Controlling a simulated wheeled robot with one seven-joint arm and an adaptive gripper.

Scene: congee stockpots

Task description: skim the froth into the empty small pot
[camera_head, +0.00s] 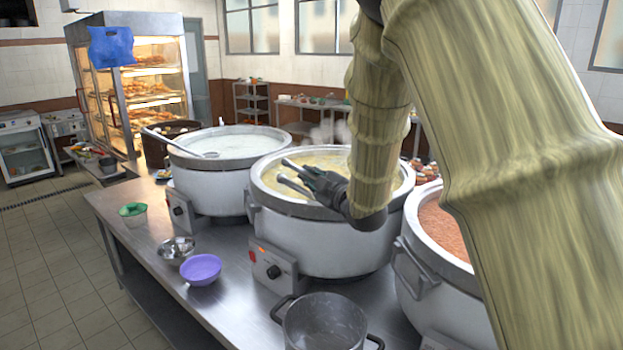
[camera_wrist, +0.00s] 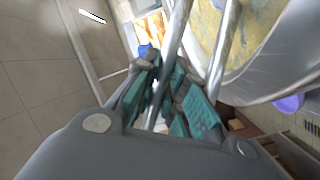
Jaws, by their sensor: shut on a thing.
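The middle stockpot (camera_head: 335,240) holds a yellowish liquid with a paler surface (camera_head: 320,162); part of it shows at the upper right of the wrist view (camera_wrist: 212,25). My gripper (camera_head: 318,184) is over this pot, shut on a thin metal handle (camera_wrist: 172,40) that runs between its teal pads (camera_wrist: 165,98). A second metal rod (camera_wrist: 226,50) runs beside it. In the head view both rods point left over the pot's rim. I cannot see a skimming end. The small pot (camera_head: 325,322) with dark side handles stands empty at the front of the counter.
The left stockpot (camera_head: 215,190) holds white liquid with a ladle (camera_head: 180,143) in it. The right stockpot (camera_head: 445,240) holds something reddish. A purple bowl (camera_head: 201,269), a steel bowl (camera_head: 177,250) and a green-lined cup (camera_head: 133,214) stand along the counter's left edge.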

